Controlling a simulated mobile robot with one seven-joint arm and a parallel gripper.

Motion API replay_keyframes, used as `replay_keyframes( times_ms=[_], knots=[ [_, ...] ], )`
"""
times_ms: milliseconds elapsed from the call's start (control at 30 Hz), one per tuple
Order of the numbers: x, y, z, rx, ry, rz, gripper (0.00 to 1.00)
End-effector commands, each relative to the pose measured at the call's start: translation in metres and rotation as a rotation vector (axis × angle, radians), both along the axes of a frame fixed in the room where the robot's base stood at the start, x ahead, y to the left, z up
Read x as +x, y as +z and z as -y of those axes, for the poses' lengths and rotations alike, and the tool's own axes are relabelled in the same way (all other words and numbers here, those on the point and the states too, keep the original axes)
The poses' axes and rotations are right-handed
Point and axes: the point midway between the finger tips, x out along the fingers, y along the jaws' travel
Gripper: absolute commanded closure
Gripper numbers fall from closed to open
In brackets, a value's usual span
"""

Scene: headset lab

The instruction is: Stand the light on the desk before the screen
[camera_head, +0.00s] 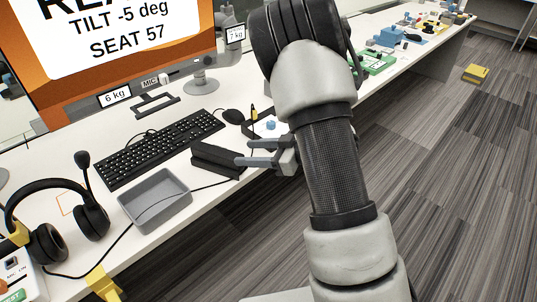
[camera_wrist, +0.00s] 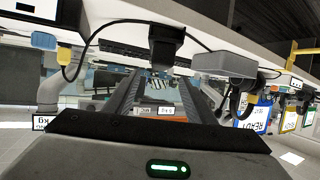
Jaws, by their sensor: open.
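The screen (camera_head: 120,40), orange with a white panel, stands at the back left of the desk (camera_head: 75,145). A dark block-like thing (camera_head: 217,160) lies on the desk near the front edge, right of the grey tray; it may be the light, but I cannot tell. A dark block (camera_wrist: 165,40) with a cable also shows just beyond my fingertips in the wrist view. My gripper (camera_head: 245,152) is open, its fingers pointing left at that thing's right end. The wrist view shows both fingers (camera_wrist: 158,80) apart; I cannot tell whether they touch it.
A black keyboard (camera_head: 160,147) and mouse (camera_head: 233,116) lie before the screen. The grey tray (camera_head: 155,200) and a headset (camera_head: 88,215) are at the front left. A black bracket (camera_head: 156,104) is near the screen. A thin cable crosses the desk. A yellow object (camera_head: 475,74) lies on the floor.

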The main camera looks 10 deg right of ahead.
Motion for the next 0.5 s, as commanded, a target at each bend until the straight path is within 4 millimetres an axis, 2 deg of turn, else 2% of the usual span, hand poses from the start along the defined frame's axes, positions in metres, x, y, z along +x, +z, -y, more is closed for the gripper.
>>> replay_keyframes(
  times_ms=[67,167,233,300,400,467,500],
  knots=[
    [0.008,0.008,0.003,-0.017,-0.03,0.022,0.5],
    [0.031,0.032,0.018,-0.078,-0.142,0.079,0.5],
    [0.051,0.061,0.038,-0.138,-0.276,0.125,0.5],
    [0.063,0.095,0.064,-0.198,-0.431,0.146,0.5],
    [0.057,0.137,0.102,-0.262,-0.647,0.116,0.5],
    [0.042,0.158,0.12,-0.287,-0.759,0.071,0.5],
    [0.027,0.169,0.13,-0.3,-0.823,0.029,0.5]
  ],
)
